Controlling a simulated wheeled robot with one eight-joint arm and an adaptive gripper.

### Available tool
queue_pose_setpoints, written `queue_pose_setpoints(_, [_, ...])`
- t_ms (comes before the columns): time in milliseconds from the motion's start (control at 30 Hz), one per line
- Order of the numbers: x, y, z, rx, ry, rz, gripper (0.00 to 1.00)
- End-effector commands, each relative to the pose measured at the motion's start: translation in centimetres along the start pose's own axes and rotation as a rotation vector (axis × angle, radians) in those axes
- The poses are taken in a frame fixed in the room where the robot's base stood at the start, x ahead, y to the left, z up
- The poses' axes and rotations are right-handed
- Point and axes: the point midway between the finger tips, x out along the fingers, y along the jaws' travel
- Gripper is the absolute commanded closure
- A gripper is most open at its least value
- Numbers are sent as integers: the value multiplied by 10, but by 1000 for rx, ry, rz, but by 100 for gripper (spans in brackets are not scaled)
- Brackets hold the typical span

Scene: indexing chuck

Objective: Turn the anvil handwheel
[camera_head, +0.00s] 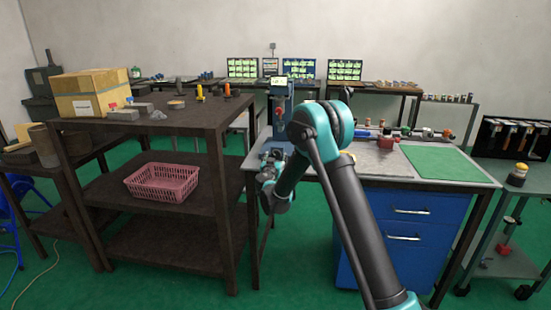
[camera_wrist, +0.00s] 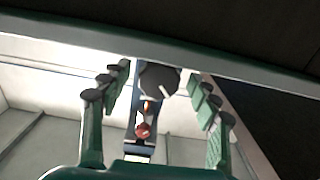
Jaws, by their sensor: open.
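A dark round disc with a pale mark, which looks like the handwheel (camera_wrist: 158,80), shows between the fingers in the wrist view. It sits in front of a blue upright body with red parts (camera_wrist: 143,130) on it. My gripper (camera_wrist: 158,73) is open, with one finger on each side of the disc and visible gaps to it. I cannot tell how deep the disc lies between the fingers. In the head view a blue upright machine (camera_head: 282,105) with a small display stands at the bench's left end. My gripper (camera_head: 268,168) is beside its lower part; my arm hides the handwheel there.
The grey bench (camera_head: 385,162) carries a green mat (camera_head: 440,163) and several small tools, above blue drawers (camera_head: 408,215). A dark shelf table (camera_head: 190,118) stands close on the left, with a pink basket (camera_head: 162,182) on its middle shelf. A narrow gap separates both tables.

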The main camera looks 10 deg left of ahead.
Motion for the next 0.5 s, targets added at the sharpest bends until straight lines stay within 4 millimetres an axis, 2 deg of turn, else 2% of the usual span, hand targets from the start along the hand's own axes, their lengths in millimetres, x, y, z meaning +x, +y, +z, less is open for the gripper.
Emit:
queue_pose_setpoints(233, [1,0,0,0,0,0,38])
queue_pose_setpoints(500, [1,0,0,0,0,0,71])
